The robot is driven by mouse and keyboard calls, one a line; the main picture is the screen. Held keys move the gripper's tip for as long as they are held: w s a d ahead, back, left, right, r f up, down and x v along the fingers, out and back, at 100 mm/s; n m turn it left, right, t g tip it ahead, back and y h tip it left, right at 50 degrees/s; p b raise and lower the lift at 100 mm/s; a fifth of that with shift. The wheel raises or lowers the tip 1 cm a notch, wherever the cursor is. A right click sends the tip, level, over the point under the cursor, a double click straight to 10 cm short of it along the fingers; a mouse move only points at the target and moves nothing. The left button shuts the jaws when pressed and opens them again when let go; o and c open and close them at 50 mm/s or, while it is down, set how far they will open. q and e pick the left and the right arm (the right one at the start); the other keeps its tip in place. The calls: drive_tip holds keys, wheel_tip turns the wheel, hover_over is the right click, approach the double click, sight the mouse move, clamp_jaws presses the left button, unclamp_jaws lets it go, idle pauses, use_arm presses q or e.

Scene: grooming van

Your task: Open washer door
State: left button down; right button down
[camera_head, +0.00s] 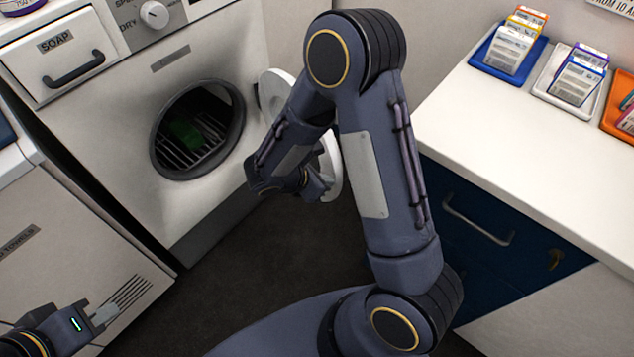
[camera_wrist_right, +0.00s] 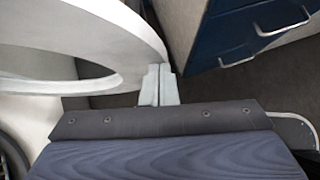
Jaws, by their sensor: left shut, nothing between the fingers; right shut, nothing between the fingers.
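The washer (camera_head: 240,35) stands at the upper left in the head view. Its round opening (camera_head: 157,150) is uncovered and shows a dark slatted drum with something green inside. The white ring-shaped washer door (camera_head: 334,168) is swung out to the right of the opening, partly hidden by my right arm. My right gripper (camera_head: 326,184) is beside the door's outer part. In the right wrist view, the shut fingers (camera_wrist_right: 158,86) are at the rim of the door (camera_wrist_right: 100,28); whether they touch it I cannot tell. My left gripper (camera_head: 104,314) is shut and empty at the lower left.
A white counter (camera_head: 500,145) with blue, white and orange trays of packets is at the right. Below it are dark blue drawers (camera_head: 465,215) with metal handles. A soap drawer (camera_head: 65,60) is left of the washer's dial. Dark floor (camera_head: 240,255) is clear before the washer.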

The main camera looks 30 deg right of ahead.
drive_tip(key=shift+d, duration=0.1)
drive_tip(key=w+d+n+t+b, duration=0.1)
drive_tip(key=w+d, duration=0.4)
drive_tip(key=d, duration=0.8)
drive_tip(key=w+d+n+t+y+b, duration=0.1)
drive_tip(key=w+d, duration=0.4)
drive_tip(key=d, duration=0.8)
drive_tip(key=shift+d+n+t, duration=0.2)
drive_tip(key=shift+n+t, duration=0.6)
drive_tip(key=shift+n, duration=0.6)
drive_tip(key=shift+w, duration=0.1)
drive_tip(key=p+v, duration=0.1)
drive_tip(key=v, duration=0.6)
drive_tip(key=shift+a+r, duration=0.2)
drive_tip(key=shift+r, duration=0.1)
